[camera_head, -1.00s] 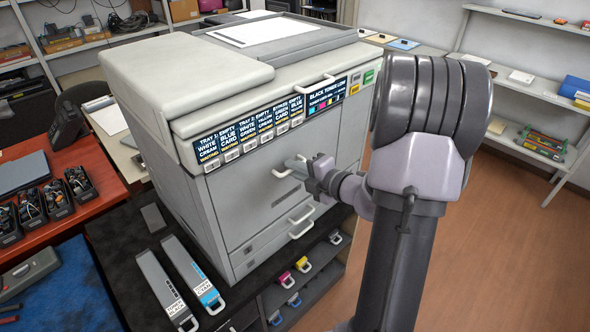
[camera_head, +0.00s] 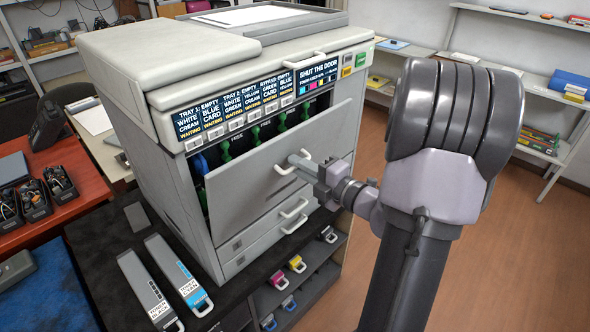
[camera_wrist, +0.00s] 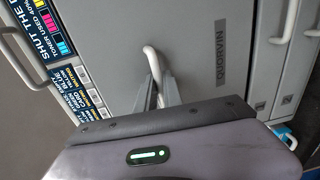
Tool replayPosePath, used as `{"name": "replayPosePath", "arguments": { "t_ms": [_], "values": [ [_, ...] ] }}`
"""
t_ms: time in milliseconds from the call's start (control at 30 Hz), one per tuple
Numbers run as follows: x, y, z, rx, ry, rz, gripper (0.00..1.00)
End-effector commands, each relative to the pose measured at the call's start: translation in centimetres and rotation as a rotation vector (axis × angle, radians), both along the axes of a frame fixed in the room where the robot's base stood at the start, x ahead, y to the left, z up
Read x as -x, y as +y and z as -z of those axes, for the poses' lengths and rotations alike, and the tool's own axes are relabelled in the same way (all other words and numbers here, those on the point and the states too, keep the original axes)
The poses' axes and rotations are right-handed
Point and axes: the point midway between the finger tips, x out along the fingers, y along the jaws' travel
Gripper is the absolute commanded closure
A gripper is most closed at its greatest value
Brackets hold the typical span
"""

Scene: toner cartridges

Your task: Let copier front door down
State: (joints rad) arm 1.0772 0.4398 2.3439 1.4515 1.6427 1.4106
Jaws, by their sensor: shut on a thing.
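The copier (camera_head: 185,215) stands on a dark bench. Its front door (camera_head: 250,182) is partly open, tilted out at the top, with green and blue parts showing in the gap behind it. My gripper (camera_head: 300,163) is shut on the door's white handle (camera_head: 285,168). In the wrist view the handle (camera_wrist: 152,60) runs down between my gripper's fingers (camera_wrist: 157,95), against the grey door (camera_wrist: 195,40). The copier's display (camera_head: 318,75) reads "SHUT THE DOOR".
Two toner cartridges (camera_head: 150,292) (camera_head: 177,272) lie on the bench left of the copier. Drawers with white handles (camera_head: 294,224) sit below the door. Coloured cartridges (camera_head: 290,283) rest on the shelf under the bench. Open floor (camera_head: 520,250) lies to the right.

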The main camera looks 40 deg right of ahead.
Motion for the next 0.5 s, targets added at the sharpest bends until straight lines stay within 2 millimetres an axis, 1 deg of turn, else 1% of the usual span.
{"name": "replayPosePath", "arguments": {
  "t_ms": [33, 200, 267, 367, 500],
  "values": [
    [0.0, 0.2, 0.3, -0.002, 0.006, -0.005, 1.0],
    [0.0, 0.2, 0.2, -0.002, 0.006, -0.005, 1.0],
    [0.1, 0.2, 0.4, -0.001, 0.0, -0.005, 1.0],
    [0.7, 0.1, 1.2, -0.004, -0.032, -0.005, 1.0],
    [1.6, 0.0, 1.6, -0.007, -0.082, -0.005, 1.0]
  ]
}}
